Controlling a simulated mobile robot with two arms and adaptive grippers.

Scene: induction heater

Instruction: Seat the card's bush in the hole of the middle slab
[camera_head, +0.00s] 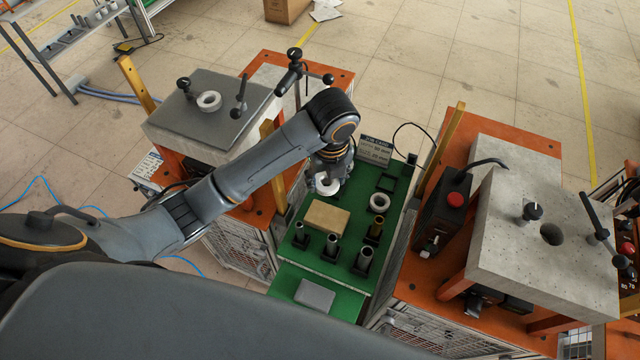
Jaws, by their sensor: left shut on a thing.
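My left gripper (329,168) points down over the green table and is shut on a pale ring (327,188). Its wrist hides much of the fingers. The card (374,149) stands at the table's back edge; its small print is hard to read. Several upright bushes stand at the front of the table: dark ones at left (304,234), centre (332,245) and right (363,261), and a brass one (376,228). A light stone slab (505,248) at right has an open round hole (551,234). I cannot tell which slab is the middle one. My right gripper is not in view.
Another pale ring (379,202), a tan block (327,217) and a grey plate (315,294) lie on the green table (345,284). A dark slab (206,122) at left bears a ring (209,101) and knobs. A black box with a red button (455,200) stands beside the right slab.

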